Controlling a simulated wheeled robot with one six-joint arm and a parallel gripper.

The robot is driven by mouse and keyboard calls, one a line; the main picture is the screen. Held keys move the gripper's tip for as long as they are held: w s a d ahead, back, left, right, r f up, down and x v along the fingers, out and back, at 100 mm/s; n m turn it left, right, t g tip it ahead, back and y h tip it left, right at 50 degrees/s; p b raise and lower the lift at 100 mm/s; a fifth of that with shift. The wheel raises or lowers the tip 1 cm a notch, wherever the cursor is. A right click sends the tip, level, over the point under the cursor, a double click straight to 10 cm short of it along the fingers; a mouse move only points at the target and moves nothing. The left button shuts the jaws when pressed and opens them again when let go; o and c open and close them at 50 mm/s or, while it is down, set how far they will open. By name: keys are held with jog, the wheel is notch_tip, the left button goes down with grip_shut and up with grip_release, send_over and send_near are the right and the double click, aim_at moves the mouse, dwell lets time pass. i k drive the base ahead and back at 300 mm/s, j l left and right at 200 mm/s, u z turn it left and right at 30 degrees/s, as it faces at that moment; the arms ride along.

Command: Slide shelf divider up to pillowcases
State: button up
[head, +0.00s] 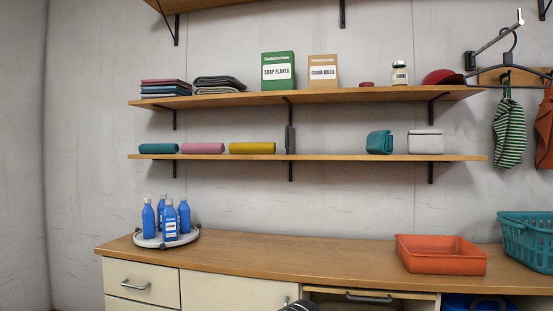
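A thin dark grey upright plate, seemingly the shelf divider (290,139), stands on the lower wall shelf (330,158). It is just right of a yellow roll (252,148), with a small gap. Left of that lie a pink roll (203,148) and a teal roll (159,149). Farther right on this shelf are a folded teal cloth bundle (379,142) and a pale grey folded bundle (425,142). Bare shelf lies between the divider and the teal bundle. No label shows which cloths are pillowcases. My gripper's fingers are not in view.
The upper shelf (352,95) overhangs with folded cloths (166,88), boxes (278,71) and a jar (399,73). Below, the counter (300,245) bears blue bottles (170,222) on a round tray, an orange tub (440,255) and a teal basket (527,240). The counter's middle is clear.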

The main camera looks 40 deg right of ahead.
aim_at(289, 130)
jog(key=z, duration=1.05)
